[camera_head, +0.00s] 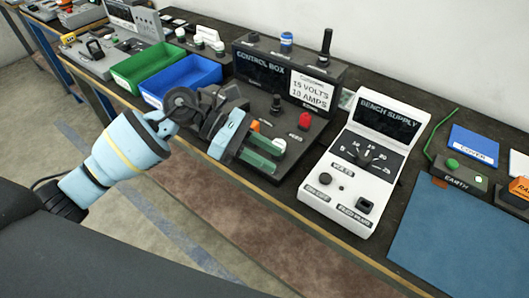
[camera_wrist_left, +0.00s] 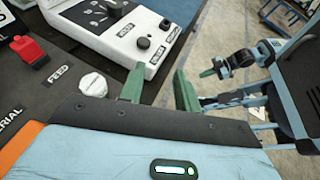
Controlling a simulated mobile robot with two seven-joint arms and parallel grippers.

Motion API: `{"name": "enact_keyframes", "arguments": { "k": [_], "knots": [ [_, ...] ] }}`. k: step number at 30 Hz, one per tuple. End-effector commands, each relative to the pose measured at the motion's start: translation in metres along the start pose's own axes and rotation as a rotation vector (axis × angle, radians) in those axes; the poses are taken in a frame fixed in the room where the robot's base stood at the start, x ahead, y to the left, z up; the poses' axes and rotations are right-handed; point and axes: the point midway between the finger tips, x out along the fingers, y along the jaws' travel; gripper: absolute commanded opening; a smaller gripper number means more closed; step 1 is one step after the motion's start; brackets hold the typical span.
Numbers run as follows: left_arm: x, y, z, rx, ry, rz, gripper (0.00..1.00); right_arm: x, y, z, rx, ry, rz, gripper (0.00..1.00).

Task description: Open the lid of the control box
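The control box (camera_head: 262,65) is a dark box with a raised, labelled back part and a low front panel with small coloured knobs. A white cap (camera_wrist_left: 93,85) and a red knob (camera_wrist_left: 28,48) on its panel show in the left wrist view. I cannot make out a separate lid or its seam. My left gripper (camera_head: 262,154) is over the front edge of the panel, its green fingers apart with nothing between them. The fingers also show in the left wrist view (camera_wrist_left: 160,90). My right gripper (camera_wrist_left: 208,86) shows partly at the right of that view; its opening is unclear.
A white bench supply (camera_head: 350,165) stands close to the right of the control box. Blue (camera_head: 180,85) and green (camera_head: 148,68) bins stand to its left. A blue mat (camera_head: 440,240) lies at the right. The floor in front of the bench is clear.

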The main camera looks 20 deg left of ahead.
Motion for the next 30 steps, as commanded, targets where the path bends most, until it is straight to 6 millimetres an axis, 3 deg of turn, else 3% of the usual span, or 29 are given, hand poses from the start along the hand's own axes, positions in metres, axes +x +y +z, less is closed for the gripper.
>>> {"name": "enact_keyframes", "arguments": {
  "k": [1, 8, 11, 19, 24, 27, 30],
  "knots": [
    [0.0, 0.0, 0.0, 0.001, 0.001, 0.0, 0.3, 0.0, 0.0, 0.0, 0.0, 0.0, 0.0, 0.0],
    [-0.007, 0.013, -0.011, -0.04, -0.083, 0.123, 0.0, 0.002, 0.0, 0.007, 0.002, -0.011, -0.001, 0.0],
    [-0.025, 0.028, -0.024, -0.085, -0.174, 0.282, 0.0, 0.004, -0.001, 0.014, 0.004, -0.022, -0.002, 0.0],
    [-0.115, 0.055, -0.076, -0.183, -0.353, 0.764, 0.0, 0.009, -0.002, 0.026, 0.007, -0.041, -0.005, 0.0],
    [-0.184, 0.05, -0.111, -0.201, -0.405, 1.046, 0.0, 0.013, -0.002, 0.03, 0.009, -0.045, -0.006, 0.0],
    [-0.213, 0.043, -0.122, -0.197, -0.418, 1.155, 0.0, 0.015, -0.002, 0.031, 0.01, -0.046, -0.006, 0.0],
    [-0.229, 0.039, -0.127, -0.192, -0.423, 1.213, 0.0, 0.015, -0.003, 0.032, 0.011, -0.047, -0.006, 0.0]
  ]
}}
